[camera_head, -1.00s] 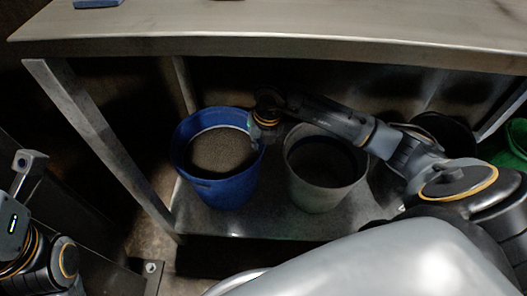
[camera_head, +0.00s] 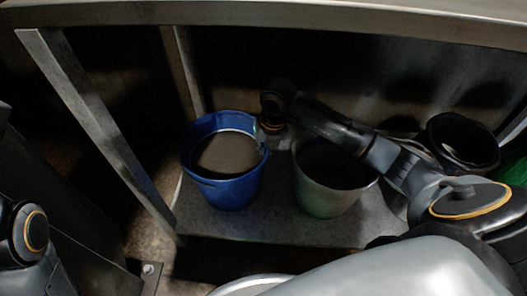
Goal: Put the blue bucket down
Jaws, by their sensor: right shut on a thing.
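The blue bucket (camera_head: 229,191), upright with grey-brown contents, is at the left end of the lower shelf (camera_head: 275,229) under the metal table. Its base is at or very near the shelf surface; I cannot tell if it bears fully on it. My right arm reaches in from the right, over the grey bucket. My right gripper (camera_head: 262,142) is shut on the right side of the blue bucket's rim; its fingers are small and dark here. Part of my left arm shows at the lower left edge, but its gripper is out of view.
A grey bucket (camera_head: 326,196) stands just right of the blue one, with a narrow gap. A black bucket (camera_head: 465,145) is farther right, and a green thing (camera_head: 515,172) is at the right edge. Table legs (camera_head: 88,125) stand at the left. The tabletop edge (camera_head: 300,22) overhangs the shelf.

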